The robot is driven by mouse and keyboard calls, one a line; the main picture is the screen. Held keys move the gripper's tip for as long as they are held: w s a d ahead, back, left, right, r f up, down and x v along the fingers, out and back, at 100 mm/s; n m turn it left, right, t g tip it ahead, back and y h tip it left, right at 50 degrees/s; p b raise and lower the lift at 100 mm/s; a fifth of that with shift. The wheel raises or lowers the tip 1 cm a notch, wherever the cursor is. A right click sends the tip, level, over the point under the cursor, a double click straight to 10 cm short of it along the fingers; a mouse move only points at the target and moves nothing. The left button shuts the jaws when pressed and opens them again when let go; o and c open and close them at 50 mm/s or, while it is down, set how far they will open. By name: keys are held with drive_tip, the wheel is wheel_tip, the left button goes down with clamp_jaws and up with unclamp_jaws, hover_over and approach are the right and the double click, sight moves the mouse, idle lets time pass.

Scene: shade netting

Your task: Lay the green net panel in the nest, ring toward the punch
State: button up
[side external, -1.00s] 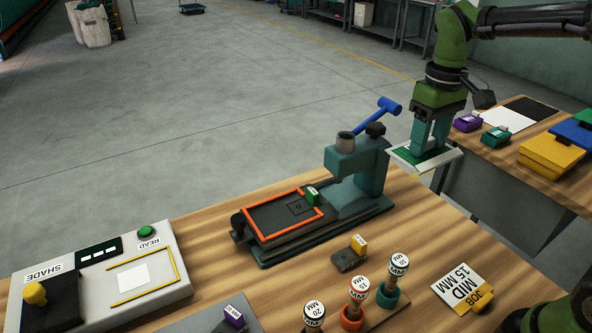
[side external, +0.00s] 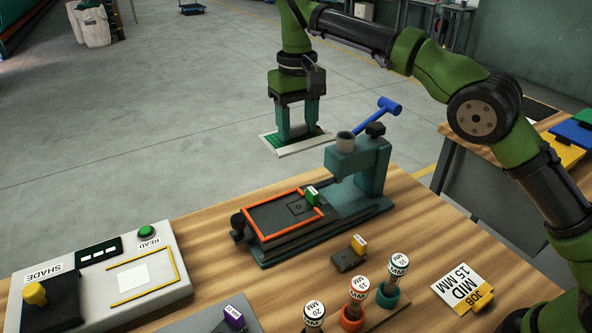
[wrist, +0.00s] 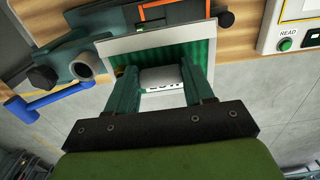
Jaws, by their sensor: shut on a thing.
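The green net panel (wrist: 204,50) has a pale frame. My gripper (side external: 297,135) is shut on the panel and holds it roughly level in the air, behind the punch as the side view shows it. In the wrist view my gripper (wrist: 163,86) spans a pale piece on the panel with lettering partly hidden. The punch (side external: 372,165) is teal with a blue lever and stands on the bench. The nest (side external: 262,202) is a dark bed with an orange border, left of the punch head, and looks empty.
A shade reader (side external: 180,297) with a green button stands at the front left. A second table (side external: 552,140) holds coloured panels at the right.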

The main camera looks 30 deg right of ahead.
sight(280, 142)
drive_tip(key=a, duration=0.1)
drive_tip(key=a+f, duration=0.1)
drive_tip(key=a, duration=0.1)
drive_tip(key=shift+w+a, duration=0.15)
drive_tip(key=shift+a, duration=0.15)
drive_tip(key=shift+a+f, duration=0.1)
drive_tip(key=shift+f, duration=0.15)
wheel_tip(280, 142, down, 11)
drive_tip(key=shift+r, duration=0.2)
drive_tip(key=shift+f, duration=3.2)
drive_tip(key=shift+f, duration=0.25)
drive_tip(key=o, duration=1.1)
